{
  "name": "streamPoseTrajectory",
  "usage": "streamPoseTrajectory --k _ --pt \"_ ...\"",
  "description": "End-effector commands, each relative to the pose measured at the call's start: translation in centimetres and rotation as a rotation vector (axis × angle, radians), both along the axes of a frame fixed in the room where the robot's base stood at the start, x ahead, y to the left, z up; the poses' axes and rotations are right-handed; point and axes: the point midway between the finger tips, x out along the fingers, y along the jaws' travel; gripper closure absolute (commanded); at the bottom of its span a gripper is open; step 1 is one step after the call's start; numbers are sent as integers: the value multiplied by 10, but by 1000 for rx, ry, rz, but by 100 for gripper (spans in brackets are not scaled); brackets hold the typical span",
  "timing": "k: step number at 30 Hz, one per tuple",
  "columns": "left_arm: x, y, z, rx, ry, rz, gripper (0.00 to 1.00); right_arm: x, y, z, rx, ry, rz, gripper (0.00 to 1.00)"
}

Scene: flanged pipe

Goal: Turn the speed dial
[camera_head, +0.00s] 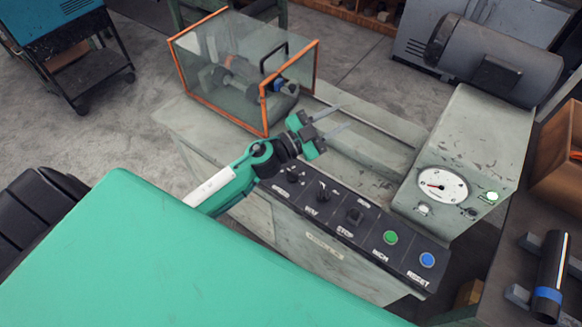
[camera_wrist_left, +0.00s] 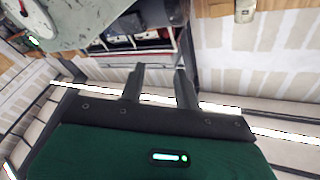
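The dark control panel (camera_head: 352,222) runs along the front of the grey machine. The speed dial (camera_head: 294,177) appears to be the dark knob at the panel's left end, close beside my left wrist and partly hidden by it; its pointer setting is too small to read. My left gripper (camera_head: 334,115) is above the machine bed, beyond the panel and past the dial, its two fingers apart and empty. In the left wrist view the same gripper (camera_wrist_left: 159,82) shows two separated fingers with nothing between them. The dial is not seen there. My right gripper is not in view.
Right of the dial are another knob (camera_head: 322,190), a stop control (camera_head: 354,215), a green button (camera_head: 390,237) and a blue button (camera_head: 427,260). An orange-framed clear guard (camera_head: 215,75) stands left of the gripper. A gauge housing (camera_head: 470,150) rises at right.

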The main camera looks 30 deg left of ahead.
Motion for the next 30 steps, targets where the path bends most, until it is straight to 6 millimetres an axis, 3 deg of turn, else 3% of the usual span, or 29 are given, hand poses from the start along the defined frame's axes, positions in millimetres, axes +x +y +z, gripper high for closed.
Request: streamPoseTrajectory --k 6,11,16,21,27,30 --pt "-1 -27 -16 220 12 -342 67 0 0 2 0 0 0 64" --pt "-4 -21 -48 420 137 -547 67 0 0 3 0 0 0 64" --pt "-6 15 -87 655 367 -687 67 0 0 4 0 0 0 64" --pt "-7 78 -114 873 663 -725 67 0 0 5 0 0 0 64" --pt "-10 139 -123 1024 936 -682 67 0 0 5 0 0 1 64" --pt "-12 153 -123 1052 999 -665 67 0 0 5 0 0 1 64"
